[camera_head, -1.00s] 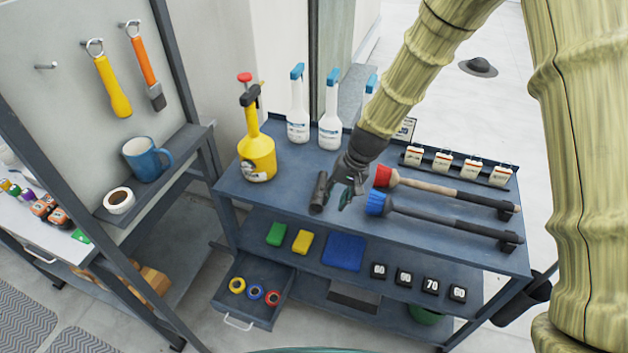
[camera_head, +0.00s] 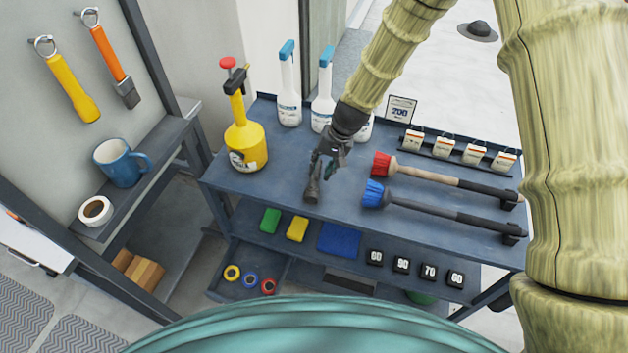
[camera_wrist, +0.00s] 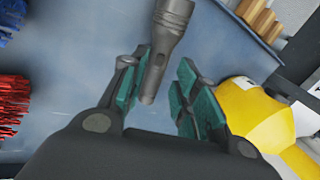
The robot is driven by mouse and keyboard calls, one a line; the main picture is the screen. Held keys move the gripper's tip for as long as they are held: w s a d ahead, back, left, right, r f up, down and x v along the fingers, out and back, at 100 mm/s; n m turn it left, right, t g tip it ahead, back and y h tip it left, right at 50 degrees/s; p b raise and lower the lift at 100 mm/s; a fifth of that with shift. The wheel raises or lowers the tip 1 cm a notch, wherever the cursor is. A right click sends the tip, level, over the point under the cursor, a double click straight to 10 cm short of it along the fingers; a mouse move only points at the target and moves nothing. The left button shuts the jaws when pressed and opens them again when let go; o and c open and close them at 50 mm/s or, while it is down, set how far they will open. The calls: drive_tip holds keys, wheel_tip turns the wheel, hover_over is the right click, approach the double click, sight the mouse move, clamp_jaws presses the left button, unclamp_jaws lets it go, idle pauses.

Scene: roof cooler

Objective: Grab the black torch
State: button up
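The black torch (camera_head: 312,188) lies on the top of the dark blue bench (camera_head: 262,178), left of the brushes. In the wrist view the torch (camera_wrist: 168,38) has its wide head away from my gripper, and its narrow end reaches in between the fingers. My gripper (camera_head: 327,163) is above the bench top at the torch's rear end. In the wrist view my gripper (camera_wrist: 160,85) is open, with a teal-padded finger on each side of the torch. The left finger is close to the torch; I cannot tell whether it touches. A wider gap shows on the right.
A yellow pump sprayer (camera_head: 245,145) stands left of the torch. White spray bottles (camera_head: 289,105) with blue tops stand behind. A red-bristled brush (camera_head: 381,165) and a blue-bristled brush (camera_head: 374,194) lie to the right. The bench top in front of the sprayer is clear.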

sight(316, 178)
drive_tip(key=shift+s+f, duration=0.1)
drive_tip(key=shift+f, duration=0.2)
drive_tip(key=shift+p+x, duration=1.45)
drive_tip(key=shift+x, duration=1.1)
clamp_jaws()
